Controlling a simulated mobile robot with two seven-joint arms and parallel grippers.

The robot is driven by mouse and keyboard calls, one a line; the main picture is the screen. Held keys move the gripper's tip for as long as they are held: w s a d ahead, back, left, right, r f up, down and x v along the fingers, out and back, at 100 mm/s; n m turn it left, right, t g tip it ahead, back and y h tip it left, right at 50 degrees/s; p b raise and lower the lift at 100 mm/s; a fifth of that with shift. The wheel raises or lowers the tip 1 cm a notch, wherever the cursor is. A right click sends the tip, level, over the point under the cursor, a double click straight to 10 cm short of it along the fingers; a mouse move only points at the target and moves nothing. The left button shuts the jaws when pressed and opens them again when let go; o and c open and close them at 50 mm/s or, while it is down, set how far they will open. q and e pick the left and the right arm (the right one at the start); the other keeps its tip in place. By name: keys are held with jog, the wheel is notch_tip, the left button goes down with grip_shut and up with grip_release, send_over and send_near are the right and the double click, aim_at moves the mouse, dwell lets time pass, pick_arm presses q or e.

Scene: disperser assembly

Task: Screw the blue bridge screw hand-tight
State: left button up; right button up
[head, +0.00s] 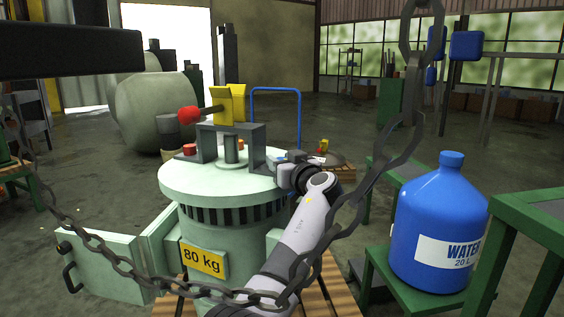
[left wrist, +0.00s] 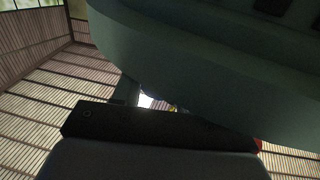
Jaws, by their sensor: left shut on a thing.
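The pale green disperser (head: 225,185) stands in the middle of the head view, with a grey bridge (head: 258,148) on its lid. A red screw (head: 189,149) sits at the bridge's left foot. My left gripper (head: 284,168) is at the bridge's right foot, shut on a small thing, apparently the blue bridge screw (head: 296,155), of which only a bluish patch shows. The screw's seat and the fingertips are largely hidden. In the left wrist view, the dark gripper body (left wrist: 150,125) lies close under a large greenish rim (left wrist: 210,65). My right gripper is not in view.
A heavy chain (head: 372,165) hangs in front of the disperser and loops past my left arm. A blue water bottle (head: 438,225) stands on a green stand at the right. An open door panel (head: 105,265) juts out at the left. A yellow block (head: 232,103) rises above the bridge.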

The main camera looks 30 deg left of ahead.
pick_arm(q)
jog(key=shift+m+t+p, duration=0.3)
jog(key=shift+p, duration=0.05)
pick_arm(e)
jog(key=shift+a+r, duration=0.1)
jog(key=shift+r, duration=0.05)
pick_arm(q)
jog(key=shift+r+t+h+p, duration=0.1)
jog(key=shift+t+h+p, duration=0.2)
jog(key=shift+h, duration=0.2)
jog(key=shift+m+t+p, duration=0.3)
jog(key=shift+m+p, duration=0.1)
jog(key=m+t+h+p, duration=0.1)
jog(key=h+p, duration=0.1)
jog(key=m+t+h+p, duration=0.1)
jog(key=m+h+p, duration=0.1)
jog(key=p, duration=0.1)
jog(key=shift+r+t, duration=0.15)
jog(key=shift+t, duration=0.25)
jog(key=m+t+h+p, duration=0.1)
jog(key=p, duration=0.2)
jog(key=shift+h, duration=0.4)
jog(key=shift+f+m+h+p, duration=0.25)
jog(key=shift+m+h+p, duration=0.05)
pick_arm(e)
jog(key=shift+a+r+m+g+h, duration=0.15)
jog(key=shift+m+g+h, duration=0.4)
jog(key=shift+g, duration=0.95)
